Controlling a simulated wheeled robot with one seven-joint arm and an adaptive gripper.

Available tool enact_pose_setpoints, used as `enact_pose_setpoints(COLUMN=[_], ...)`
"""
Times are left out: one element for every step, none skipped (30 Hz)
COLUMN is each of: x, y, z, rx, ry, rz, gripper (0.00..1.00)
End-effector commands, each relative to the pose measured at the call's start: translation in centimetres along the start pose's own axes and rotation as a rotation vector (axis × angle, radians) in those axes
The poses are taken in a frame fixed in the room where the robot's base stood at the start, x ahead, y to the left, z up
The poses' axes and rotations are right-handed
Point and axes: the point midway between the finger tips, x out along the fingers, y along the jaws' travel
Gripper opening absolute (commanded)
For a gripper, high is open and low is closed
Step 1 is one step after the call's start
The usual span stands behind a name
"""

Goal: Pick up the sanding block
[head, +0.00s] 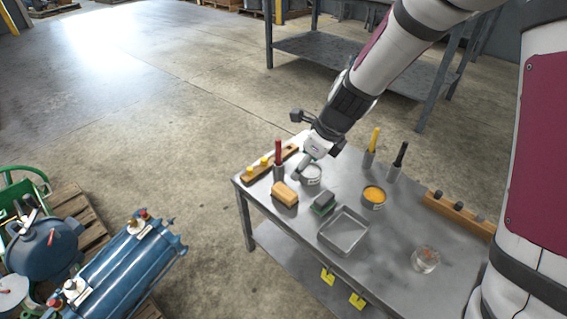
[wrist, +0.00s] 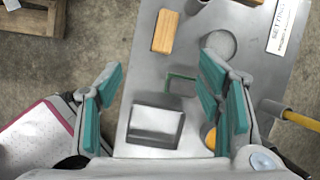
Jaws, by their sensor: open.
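Two small blocks lie on the grey metal workbench (head: 375,227), and I cannot tell for certain which is the sanding block. One is plain tan-orange (head: 285,193); it shows at the top of the wrist view (wrist: 163,31). The other is dark grey with green edges (head: 323,202); in the wrist view a green outline (wrist: 180,77) shows between my fingers, its top blending with the bench. My gripper (head: 306,160) is above the bench's far left part, near a pale can (head: 311,175). In the wrist view my gripper (wrist: 165,92) is open, its teal pads wide apart and empty.
A metal tray (head: 343,244) stands beside the grey-green block. A can of yellow-orange contents (head: 374,197), upright handled tools, a wooden rack (head: 270,163) and a clear jar (head: 425,259) share the bench. Blue tanks (head: 125,262) stand on the floor at left.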

Motion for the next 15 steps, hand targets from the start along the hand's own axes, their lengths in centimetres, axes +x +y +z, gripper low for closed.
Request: enact_pose_setpoints(x=[2.7, 3.5, 4.4, 4.9, 5.4, 5.8, 6.0, 6.3, 6.8, 7.2, 7.6, 8.2, 8.8, 9.4, 10.2], y=[-0.1, -0.2, -0.3, -0.3, -0.4, -0.4, -0.4, -0.4, -0.4, -0.4, -0.4, -0.4, -0.4, -0.3, -0.4], z=[-0.5, -0.6, -0.7, -0.7, -0.8, -0.8, -0.8, -0.8, -0.9, -0.9, -0.9, -0.9, -1.0, -1.0, -1.0], rx=[0.069, 0.105, 0.144, 0.169, 0.188, 0.209, 0.219, 0.227, 0.235, 0.238, 0.239, 0.239, 0.238, 0.238, 0.237], ry=[0.003, 0.004, 0.005, 0.006, 0.006, 0.006, 0.006, 0.007, 0.007, 0.007, 0.007, 0.008, 0.008, 0.008, 0.008], rz=[0.005, 0.005, 0.006, 0.005, 0.005, 0.005, 0.005, 0.005, 0.006, 0.006, 0.006, 0.006, 0.007, 0.007, 0.007], gripper=[0.61, 0.61, 0.61, 0.61, 0.61, 0.61, 0.61, 0.61, 0.61, 0.61, 0.61, 0.61, 0.61, 0.61, 0.61])
